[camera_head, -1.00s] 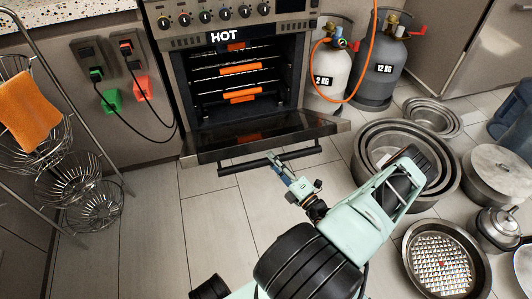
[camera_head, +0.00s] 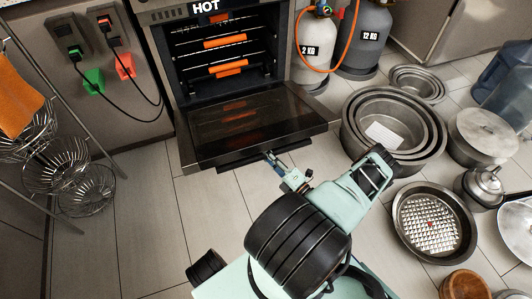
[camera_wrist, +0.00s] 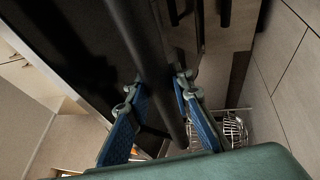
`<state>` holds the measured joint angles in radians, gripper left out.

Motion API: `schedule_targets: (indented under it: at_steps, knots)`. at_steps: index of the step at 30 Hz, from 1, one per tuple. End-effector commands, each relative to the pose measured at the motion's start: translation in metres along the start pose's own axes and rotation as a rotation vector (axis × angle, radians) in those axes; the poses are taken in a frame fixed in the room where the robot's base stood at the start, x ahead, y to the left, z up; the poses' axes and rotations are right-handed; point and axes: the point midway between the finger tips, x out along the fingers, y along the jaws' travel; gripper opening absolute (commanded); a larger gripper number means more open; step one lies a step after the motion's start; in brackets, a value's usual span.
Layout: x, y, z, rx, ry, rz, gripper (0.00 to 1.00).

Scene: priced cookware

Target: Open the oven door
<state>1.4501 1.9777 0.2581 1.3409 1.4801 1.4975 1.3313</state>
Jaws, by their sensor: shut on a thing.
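The oven door (camera_head: 255,122) is swung down and out, well open, with its dark glass inner face showing in the head view. The oven (camera_head: 170,75) behind it shows its cavity. My gripper (camera_head: 275,160) is at the door's outer edge, shut on the door handle. In the wrist view, the dark handle bar (camera_wrist: 145,45) runs between the two blue-padded fingers of my gripper (camera_wrist: 165,118). Most of the handle is hidden under the door's edge in the head view.
Gas cylinders (camera_head: 363,40) stand beside the oven. A wire basket rack (camera_head: 85,190) is at left. The floor left of my arm is clear.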

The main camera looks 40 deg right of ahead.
Motion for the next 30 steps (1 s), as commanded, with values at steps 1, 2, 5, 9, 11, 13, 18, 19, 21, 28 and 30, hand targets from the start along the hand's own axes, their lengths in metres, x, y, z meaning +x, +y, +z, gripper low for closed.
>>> schedule_targets:
  at_steps: [1, 2, 5, 9, 11, 13, 18, 19, 21, 28, 30]
  knots:
    - [0.003, -0.001, 0.004, -0.004, -0.006, -0.002, 0.00]
    - [0.003, -0.001, 0.004, -0.004, -0.006, -0.002, 0.00]
    - [0.003, 0.000, 0.004, -0.005, -0.006, -0.002, 0.00]
    - [0.003, 0.000, 0.004, -0.005, -0.006, -0.001, 0.29]
    - [0.002, 0.000, 0.003, -0.004, -0.005, -0.001, 0.36]
    - [0.002, 0.000, 0.003, -0.003, -0.004, -0.001, 0.39]
    - [0.001, 0.000, 0.002, -0.002, -0.003, 0.000, 0.39]
    - [0.001, 0.000, 0.002, -0.002, -0.003, 0.000, 0.39]
    - [0.001, 0.002, 0.002, -0.002, -0.002, 0.000, 0.39]
    - [0.005, 0.022, 0.004, -0.003, -0.002, 0.002, 0.39]
    - [0.007, 0.033, 0.005, -0.002, -0.002, 0.002, 0.39]
